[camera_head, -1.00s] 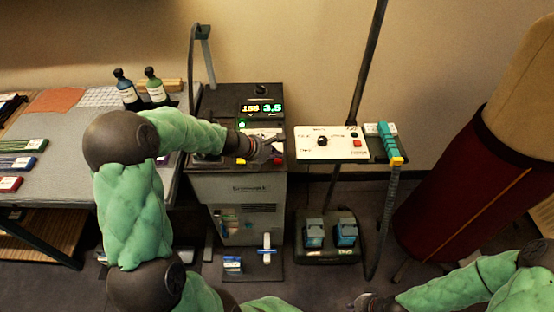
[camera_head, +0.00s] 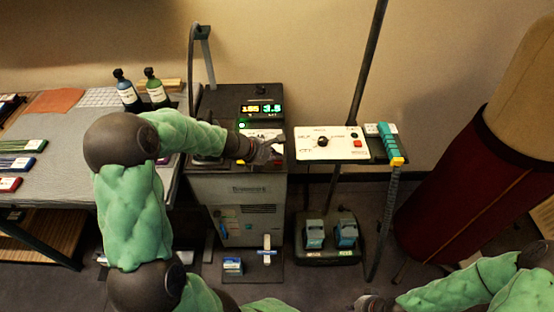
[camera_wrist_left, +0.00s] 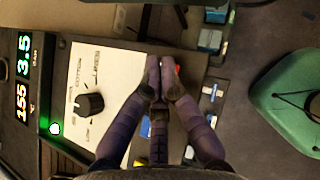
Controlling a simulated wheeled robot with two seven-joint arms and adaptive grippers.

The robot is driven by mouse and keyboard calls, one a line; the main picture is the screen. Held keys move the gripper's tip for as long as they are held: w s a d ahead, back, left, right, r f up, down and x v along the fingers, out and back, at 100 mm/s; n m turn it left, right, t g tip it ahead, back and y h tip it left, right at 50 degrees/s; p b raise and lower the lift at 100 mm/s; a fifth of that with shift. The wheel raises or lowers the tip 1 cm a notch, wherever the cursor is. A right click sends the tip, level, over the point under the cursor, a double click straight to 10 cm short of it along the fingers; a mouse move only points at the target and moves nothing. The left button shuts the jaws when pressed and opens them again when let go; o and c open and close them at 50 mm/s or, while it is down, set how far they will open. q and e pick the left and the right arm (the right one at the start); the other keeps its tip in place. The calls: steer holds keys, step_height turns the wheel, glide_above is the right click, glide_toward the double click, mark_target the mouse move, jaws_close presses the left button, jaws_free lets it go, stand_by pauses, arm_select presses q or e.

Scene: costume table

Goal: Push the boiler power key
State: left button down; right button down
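The boiler (camera_head: 240,188) is a grey cabinet with a lit display (camera_head: 262,108) and a green light (camera_head: 242,125). A yellow key (camera_head: 241,161) and a red key (camera_head: 277,161) sit on its front edge. I cannot read which is the power key. My left gripper (camera_head: 272,149) is over the boiler's panel, close to the red key. In the left wrist view its fingers (camera_wrist_left: 160,65) are together with nothing between them; a sliver of red key (camera_wrist_left: 177,69) shows beside the tips. Contact cannot be told. My right gripper (camera_head: 368,302) is only partly in view at the bottom.
A white control panel (camera_head: 318,148) with a knob and red button stands right of the boiler. Blue pedals (camera_head: 328,234) are on the floor below. A table (camera_head: 75,150) with bottles is at left, a dark red form (camera_head: 450,180) at right.

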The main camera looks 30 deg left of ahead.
mark_target(276, 161)
arm_select(q)
steer(key=shift+f, duration=0.15)
steer(key=shift+r+p, duration=0.85)
steer(key=shift+r, duration=0.15)
step_height(276, 161, up, 6)
steer(key=p, duration=0.5)
steer(key=shift+p, duration=0.35)
steer(key=shift+f, duration=0.1)
